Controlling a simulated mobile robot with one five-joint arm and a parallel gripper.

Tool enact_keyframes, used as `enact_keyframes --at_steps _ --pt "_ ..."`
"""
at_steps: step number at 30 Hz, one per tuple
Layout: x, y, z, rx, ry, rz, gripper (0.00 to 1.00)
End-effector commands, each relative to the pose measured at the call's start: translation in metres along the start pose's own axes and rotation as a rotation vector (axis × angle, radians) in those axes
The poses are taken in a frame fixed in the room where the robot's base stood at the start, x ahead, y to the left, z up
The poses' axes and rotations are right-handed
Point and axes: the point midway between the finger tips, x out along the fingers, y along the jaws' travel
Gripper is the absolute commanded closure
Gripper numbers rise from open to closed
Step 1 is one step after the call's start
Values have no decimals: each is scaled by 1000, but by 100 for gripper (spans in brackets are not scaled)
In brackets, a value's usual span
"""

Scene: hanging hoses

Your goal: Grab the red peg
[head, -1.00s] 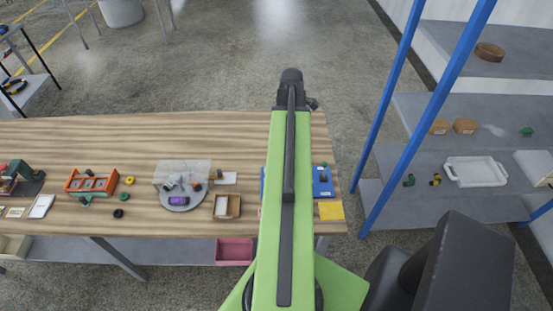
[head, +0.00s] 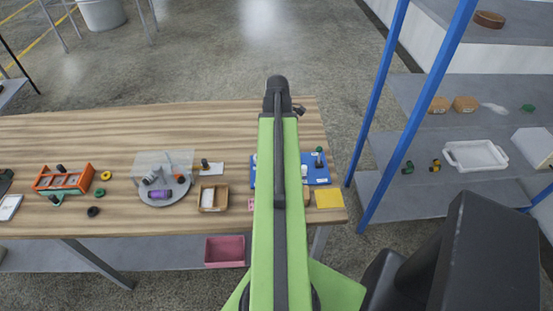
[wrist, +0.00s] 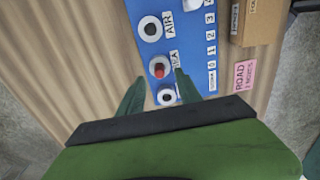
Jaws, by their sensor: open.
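The red peg (wrist: 158,70) stands in a white ring on a blue board (wrist: 183,45) in the wrist view. My gripper (wrist: 159,76) is open and empty, with one green finger to each side of the red peg's lower part in the picture. I cannot tell how far above the board the fingertips are. A black peg (wrist: 150,29) in a ring is above the red one in the picture, and another dark peg (wrist: 167,97) is below it, between the fingers. In the head view the blue board (head: 320,177) is partly hidden by my arm, and the red peg cannot be made out.
A cardboard box (wrist: 258,20) and a pink label (wrist: 243,76) are right of the board in the wrist view. In the head view, a wooden box (head: 213,208) and a round grey tray (head: 178,190) are to its left. A blue-posted shelf (head: 409,100) stands at right.

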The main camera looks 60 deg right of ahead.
Motion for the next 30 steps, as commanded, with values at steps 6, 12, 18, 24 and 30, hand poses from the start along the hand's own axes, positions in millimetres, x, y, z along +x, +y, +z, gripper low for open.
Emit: enact_keyframes --at_steps 6,12,18,24,30 --pt "31 2 -2 0 0 0 59" --pt "54 2 -2 0 0 0 59" --pt "50 2 -3 -1 0 0 59" --pt "50 2 -3 -1 0 0 85" --pt "50 2 -3 -2 0 0 100"
